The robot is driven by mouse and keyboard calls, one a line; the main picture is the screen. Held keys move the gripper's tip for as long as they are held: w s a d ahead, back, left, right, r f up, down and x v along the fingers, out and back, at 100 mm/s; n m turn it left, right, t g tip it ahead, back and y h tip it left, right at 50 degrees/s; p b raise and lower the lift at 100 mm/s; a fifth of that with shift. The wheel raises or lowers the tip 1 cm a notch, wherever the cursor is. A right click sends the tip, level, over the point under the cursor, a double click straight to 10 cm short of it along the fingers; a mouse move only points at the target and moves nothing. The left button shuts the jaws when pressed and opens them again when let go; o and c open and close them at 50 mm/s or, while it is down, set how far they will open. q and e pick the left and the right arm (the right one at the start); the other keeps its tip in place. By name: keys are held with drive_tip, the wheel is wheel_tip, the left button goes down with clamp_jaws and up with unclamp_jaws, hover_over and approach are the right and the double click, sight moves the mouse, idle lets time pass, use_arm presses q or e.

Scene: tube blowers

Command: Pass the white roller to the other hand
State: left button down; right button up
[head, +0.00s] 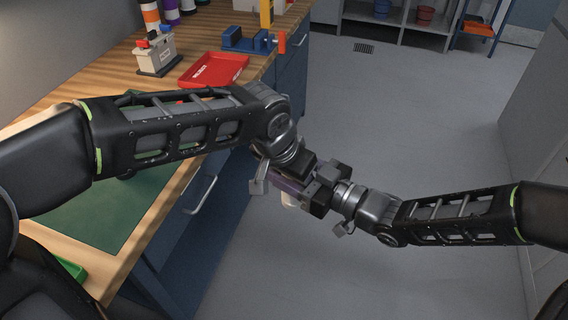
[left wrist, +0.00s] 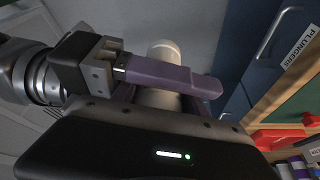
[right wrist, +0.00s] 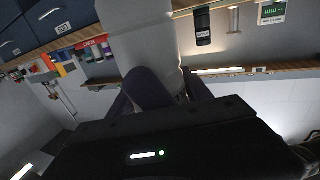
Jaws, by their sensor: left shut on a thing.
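The white roller (head: 289,201) shows only as a small pale end below the two grippers, which meet in the head view. In the left wrist view the roller (left wrist: 161,53) stands between the purple fingers of my left gripper (left wrist: 158,98), which is shut on it. My right gripper (head: 312,192) comes in from the right, and one of its purple fingers (left wrist: 172,77) lies across the roller. In the right wrist view a large pale shape, apparently the roller (right wrist: 140,25), reaches down between the fingers. Whether the right fingers press on it is unclear.
The grippers meet in the air off the workbench (head: 160,240) edge, above open grey floor (head: 400,130). A red tray (head: 213,69), a grey box-like device (head: 155,55) and a blue fixture (head: 247,40) are on the bench. A green mat (head: 105,215) lies nearer.

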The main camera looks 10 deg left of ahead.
drive_tip(key=c, duration=1.2)
use_arm(q)
drive_tip(key=c, duration=0.7)
unclamp_jaws()
drive_tip(key=shift+o, duration=0.9)
drive_tip(key=shift+d, duration=0.1)
drive_tip(key=shift+s, duration=0.1)
drive_tip(key=v, duration=0.8)
